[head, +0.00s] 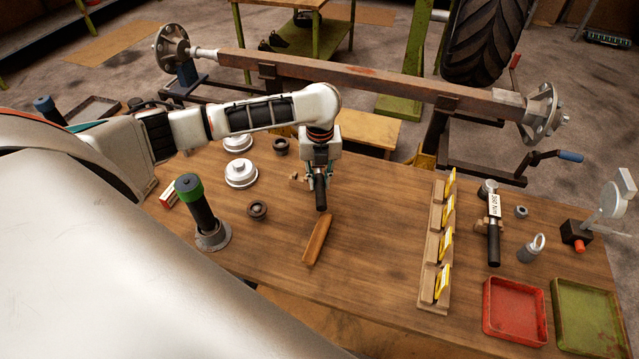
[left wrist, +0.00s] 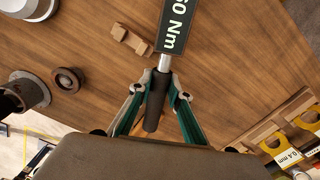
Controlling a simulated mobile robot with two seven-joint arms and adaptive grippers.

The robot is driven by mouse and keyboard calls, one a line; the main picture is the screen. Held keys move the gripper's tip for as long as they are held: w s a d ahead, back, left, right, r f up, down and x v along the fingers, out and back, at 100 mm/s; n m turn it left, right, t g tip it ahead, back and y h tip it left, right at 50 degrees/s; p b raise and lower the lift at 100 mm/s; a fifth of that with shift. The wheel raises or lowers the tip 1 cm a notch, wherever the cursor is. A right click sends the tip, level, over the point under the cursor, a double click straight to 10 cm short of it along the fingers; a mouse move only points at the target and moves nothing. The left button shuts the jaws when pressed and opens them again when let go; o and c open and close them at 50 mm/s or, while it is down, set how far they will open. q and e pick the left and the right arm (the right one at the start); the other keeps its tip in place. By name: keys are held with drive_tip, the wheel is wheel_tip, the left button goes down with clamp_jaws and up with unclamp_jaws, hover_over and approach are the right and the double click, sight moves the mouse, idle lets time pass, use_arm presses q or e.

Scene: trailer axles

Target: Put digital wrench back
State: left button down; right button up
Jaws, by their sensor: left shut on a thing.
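My left gripper (head: 320,186) is shut on a wrench above the middle of the table. The wrench's black handle (head: 321,201) points down between the fingers. In the left wrist view, the fingers (left wrist: 160,98) close on the wrench's dark grip (left wrist: 155,112). Its dark display (left wrist: 175,22) reads "60 Nm", cut off at the top edge. A small notched wooden rest (left wrist: 132,40) is on the table beside the wrench; it also shows left of the gripper in the head view (head: 297,178). The gripper hides most of the wrench in the head view. My right gripper is not in view.
Another wrench (head: 494,228) with a white label lies at the right. A wooden rack (head: 432,285) with yellow gauges stands left of it. Red (head: 515,313) and green (head: 590,318) trays sit at the front right. A wooden piece (head: 317,240) lies in front of the gripper.

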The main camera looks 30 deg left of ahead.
use_arm(q)
drive_tip(key=shift+w+f, duration=0.1)
drive_tip(key=shift+f, duration=0.75)
drive_tip(key=c, duration=1.9)
unclamp_jaws()
drive_tip(key=shift+r, duration=0.1)
drive_tip(key=r, duration=1.1)
drive_tip(key=shift+s+d+r, duration=0.1)
drive_tip(key=shift+s+r, duration=0.15)
drive_tip(key=shift+r, duration=0.15)
